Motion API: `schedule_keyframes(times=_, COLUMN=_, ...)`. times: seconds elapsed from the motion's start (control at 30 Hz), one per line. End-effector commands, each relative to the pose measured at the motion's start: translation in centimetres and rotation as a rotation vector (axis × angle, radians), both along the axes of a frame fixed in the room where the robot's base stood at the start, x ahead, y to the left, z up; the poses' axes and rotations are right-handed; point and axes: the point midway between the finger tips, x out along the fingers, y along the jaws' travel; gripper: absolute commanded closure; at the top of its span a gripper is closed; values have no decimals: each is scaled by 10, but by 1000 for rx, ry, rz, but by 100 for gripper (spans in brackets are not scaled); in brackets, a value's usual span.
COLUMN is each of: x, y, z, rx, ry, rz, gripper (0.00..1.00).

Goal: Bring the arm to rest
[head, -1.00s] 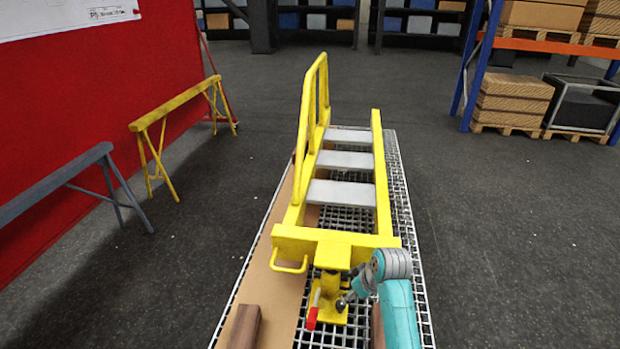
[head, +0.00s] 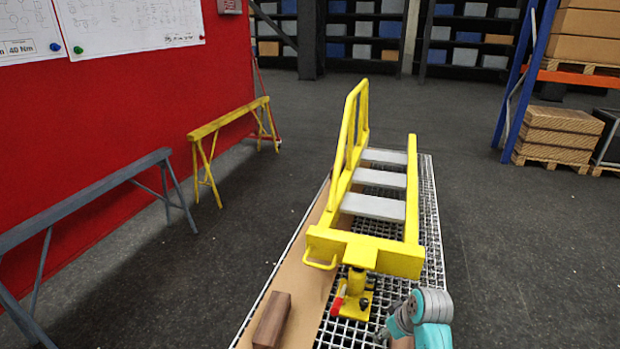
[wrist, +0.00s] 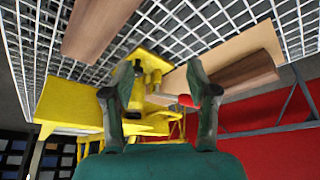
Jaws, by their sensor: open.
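My gripper (wrist: 160,75) is open in the wrist view, its two dark green fingers apart with nothing held between them. In the head view my gripper (head: 383,333) is low at the right, small and partly cut by the lower edge. It is to the right of the yellow jack (head: 357,290) and apart from it. The jack's red handle grip (head: 338,304) points down at its left side. In the wrist view the red grip (wrist: 186,100) shows beyond the fingers, near the right one.
A yellow stepped frame (head: 375,250) stands over a metal grating (head: 432,220). A brown wooden block (head: 271,320) lies on the board left of the jack. Grey (head: 85,200) and yellow (head: 230,120) trestles stand at the left by a red wall.

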Motion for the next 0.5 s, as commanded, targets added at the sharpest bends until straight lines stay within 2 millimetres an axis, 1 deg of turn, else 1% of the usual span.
schedule_keyframes(times=0.07, x=-1, y=0, z=-2, rx=0, ry=-1, rz=-1, gripper=42)
schedule_keyframes(times=0.37, x=-17, y=3, z=-23, rx=2, ry=-32, rz=-31, gripper=42)
schedule_keyframes(times=0.5, x=-29, y=5, z=-37, rx=3, ry=-52, rz=-51, gripper=42)
